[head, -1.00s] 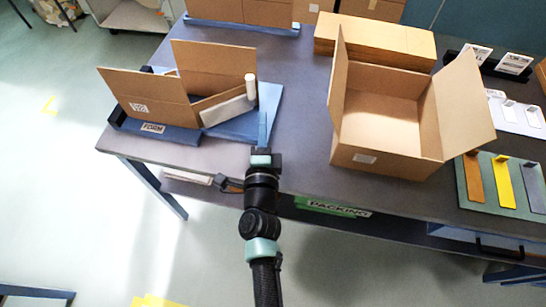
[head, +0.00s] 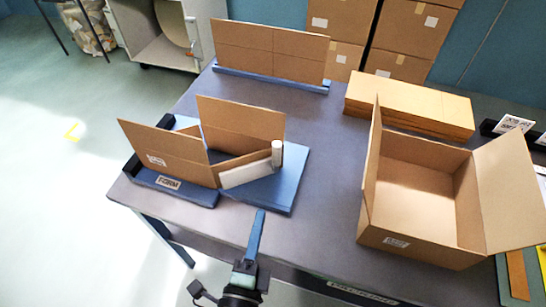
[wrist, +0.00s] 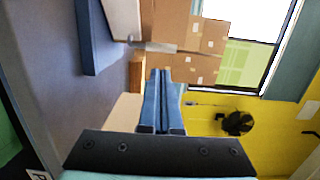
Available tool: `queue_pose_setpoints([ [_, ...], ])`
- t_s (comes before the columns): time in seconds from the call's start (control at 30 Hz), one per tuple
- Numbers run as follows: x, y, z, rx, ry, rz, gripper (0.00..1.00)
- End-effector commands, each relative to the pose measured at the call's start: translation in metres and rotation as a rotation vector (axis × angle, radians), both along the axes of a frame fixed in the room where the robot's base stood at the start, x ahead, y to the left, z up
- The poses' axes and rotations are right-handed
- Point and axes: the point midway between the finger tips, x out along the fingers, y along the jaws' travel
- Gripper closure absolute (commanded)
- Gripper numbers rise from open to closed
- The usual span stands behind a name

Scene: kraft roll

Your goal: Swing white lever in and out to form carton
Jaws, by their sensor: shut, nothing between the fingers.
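The white lever (head: 245,174) lies low across the front of the forming fixture, with an upright white handle post (head: 276,153) at its right end. A partly opened brown carton (head: 240,131) stands on the fixture behind and left of the lever, its panels spread at an angle. The fixture's blue base (head: 285,186) carries a FORM label (head: 168,182). My gripper (head: 260,213) is shut and empty, in front of the base and below the lever handle in the head view.
A large open carton (head: 415,205) stands on the table at right. Flat cardboard (head: 410,105) is stacked behind it. An upright flat carton (head: 270,50) stands in a blue rack at the back. The grey table (head: 320,150) is clear between the fixture and the open carton.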

Motion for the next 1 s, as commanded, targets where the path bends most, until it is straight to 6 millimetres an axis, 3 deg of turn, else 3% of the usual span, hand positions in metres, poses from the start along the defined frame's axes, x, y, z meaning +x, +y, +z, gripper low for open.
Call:
queue_pose_setpoints([
  [0.17, 0.016, -0.003, 0.001, -0.002, 0.0, -0.004, 1.0],
  [0.7, 0.114, -0.021, -0.001, 0.0, 0.001, -0.004, 1.0],
  [1.0, 0.135, -0.025, -0.002, -0.001, 0.002, -0.003, 1.0],
])
